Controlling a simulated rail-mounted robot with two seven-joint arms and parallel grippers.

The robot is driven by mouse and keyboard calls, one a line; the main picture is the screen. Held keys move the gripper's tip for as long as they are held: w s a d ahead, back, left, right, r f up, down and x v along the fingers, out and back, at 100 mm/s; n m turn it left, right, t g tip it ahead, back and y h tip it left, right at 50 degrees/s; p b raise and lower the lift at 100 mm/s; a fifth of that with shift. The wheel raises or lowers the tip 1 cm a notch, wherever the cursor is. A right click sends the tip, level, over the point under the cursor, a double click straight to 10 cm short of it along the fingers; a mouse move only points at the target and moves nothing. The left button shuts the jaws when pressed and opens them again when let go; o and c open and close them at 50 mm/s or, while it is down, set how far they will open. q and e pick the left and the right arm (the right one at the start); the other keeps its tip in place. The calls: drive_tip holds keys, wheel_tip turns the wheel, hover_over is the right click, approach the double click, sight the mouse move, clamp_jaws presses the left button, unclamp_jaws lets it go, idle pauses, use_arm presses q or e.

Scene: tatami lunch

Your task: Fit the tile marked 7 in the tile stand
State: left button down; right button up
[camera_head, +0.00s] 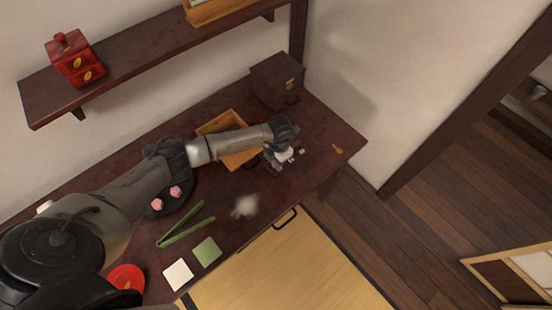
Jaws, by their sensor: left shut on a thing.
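My left gripper (282,155) is above the right part of the dark wooden table (318,150), pointing down. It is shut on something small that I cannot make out. Small pale tiles (301,152) lie close beside its fingertips on the right. Their markings are too small to read, so I cannot tell which is the tile marked 7. A small greyish shape under the gripper is partly hidden; I cannot tell whether it is the tile stand. My right gripper is not in view.
An open wooden box (239,159) stands just left of the gripper, partly behind my arm. A dark lidded box (277,80) is at the back. Green tongs (181,229), a white square (178,275) and a green square (207,252) lie in front. A shelf hangs above.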

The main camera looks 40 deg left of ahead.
use_arm(q)
drive_tip(key=shift+f, duration=0.3)
drive_tip(key=c, duration=1.1)
unclamp_jaws()
drive_tip(key=r, duration=0.4)
drive_tip(key=w+r+p, duration=0.1)
drive_tip(key=r, duration=0.8)
drive_tip(key=shift+w+d+r, duration=0.1)
drive_tip(key=shift+w+r, duration=0.25)
drive_tip(key=shift+r, duration=0.05)
